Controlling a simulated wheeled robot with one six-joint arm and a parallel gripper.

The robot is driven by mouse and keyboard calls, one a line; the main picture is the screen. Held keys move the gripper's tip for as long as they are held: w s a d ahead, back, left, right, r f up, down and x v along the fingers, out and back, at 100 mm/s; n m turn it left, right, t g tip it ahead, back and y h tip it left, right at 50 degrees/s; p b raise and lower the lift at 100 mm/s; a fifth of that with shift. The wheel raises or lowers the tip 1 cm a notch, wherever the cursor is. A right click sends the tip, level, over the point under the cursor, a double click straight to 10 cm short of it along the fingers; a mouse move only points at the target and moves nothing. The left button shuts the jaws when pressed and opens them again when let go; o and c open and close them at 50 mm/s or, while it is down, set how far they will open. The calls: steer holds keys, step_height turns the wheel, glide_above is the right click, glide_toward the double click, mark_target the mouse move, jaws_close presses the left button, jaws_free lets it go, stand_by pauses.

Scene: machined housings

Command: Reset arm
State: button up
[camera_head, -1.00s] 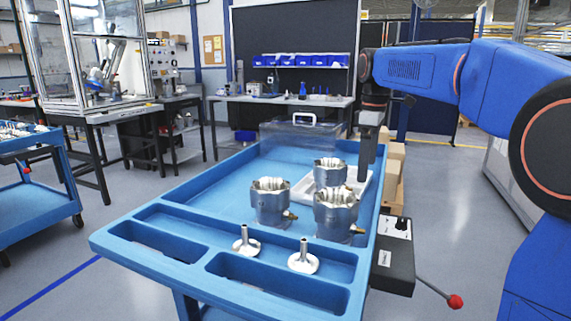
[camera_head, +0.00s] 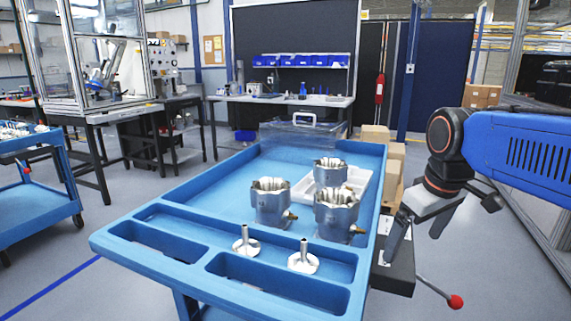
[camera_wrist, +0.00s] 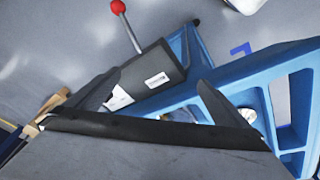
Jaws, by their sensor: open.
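My gripper (camera_head: 415,238) is open and empty in the head view, to the right of the blue cart (camera_head: 215,165), with its fingers pointing down by the grey control box. In the wrist view its two dark fingers (camera_wrist: 150,95) stand wide apart with nothing between them. The control box (camera_wrist: 150,76) and part of the blue cart (camera_wrist: 250,75) show beyond the fingers. My blue arm reaches in from the right edge of the head view.
Metal housings (camera_head: 271,204) stand on the cart, one by a white tray (camera_head: 362,182). White stemmed parts (camera_head: 303,260) stand near its front compartments. A red-knobbed lever (camera_head: 455,301) sticks out at the cart's right. Cardboard boxes (camera_head: 376,137) stand behind. Floor at right is clear.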

steer(key=s+d+f+m+t, duration=0.1)
steer(key=s+f+m, duration=0.3)
steer(key=s+f, duration=0.8)
steer(key=shift+s+d+f+m+t, duration=0.2)
steer(key=shift+s+d+m+t, duration=0.05)
steer(key=shift+s+m+t, duration=0.15)
